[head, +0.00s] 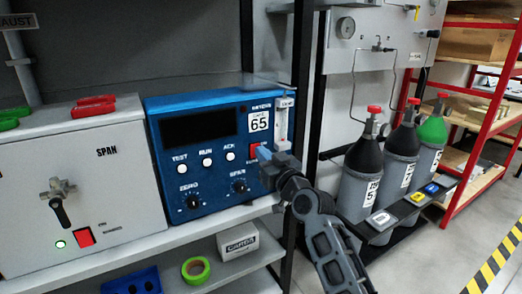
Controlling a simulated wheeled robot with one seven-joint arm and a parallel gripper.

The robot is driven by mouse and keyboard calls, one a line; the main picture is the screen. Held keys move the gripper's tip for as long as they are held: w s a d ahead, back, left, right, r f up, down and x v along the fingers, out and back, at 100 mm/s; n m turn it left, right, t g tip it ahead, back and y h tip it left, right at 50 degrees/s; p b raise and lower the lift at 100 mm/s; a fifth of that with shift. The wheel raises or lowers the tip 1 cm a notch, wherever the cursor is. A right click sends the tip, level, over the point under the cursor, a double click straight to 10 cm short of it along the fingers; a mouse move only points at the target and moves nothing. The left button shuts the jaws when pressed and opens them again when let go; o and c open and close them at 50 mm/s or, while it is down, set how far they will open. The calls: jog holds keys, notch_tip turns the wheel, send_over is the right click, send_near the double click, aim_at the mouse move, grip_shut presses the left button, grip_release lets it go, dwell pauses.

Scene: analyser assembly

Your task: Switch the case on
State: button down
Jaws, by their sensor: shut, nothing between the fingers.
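The blue case (215,197) stands on the shelf in the head view, with a dark display (195,124) above white TEST, RUN and ACK buttons (207,162). Two black knobs, ZERO (193,202) and SPAN (240,186), sit below. A red switch (253,151) is at the right of its front, partly hidden by my gripper. My gripper (264,154) is shut and empty, its tip at or just in front of the switch; I cannot tell if it touches.
A light grey SPAN box (115,205) with a lever, a lit green lamp and a red switch stands to the left. A flowmeter (284,122) is at the case's upper right. Gas cylinders (398,165) stand to the right. Green tape (195,270) lies on the lower shelf.

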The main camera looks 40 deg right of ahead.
jog(key=shift+w+d, duration=0.15)
jog(key=shift+w, duration=0.5)
jog(key=shift+r, duration=0.1)
jog(key=shift+w+r+p, duration=0.15)
jog(key=shift+r+p, duration=0.25)
jog(key=shift+p, duration=0.7)
jog(key=shift+f+g, duration=0.25)
jog(key=shift+g, duration=0.05)
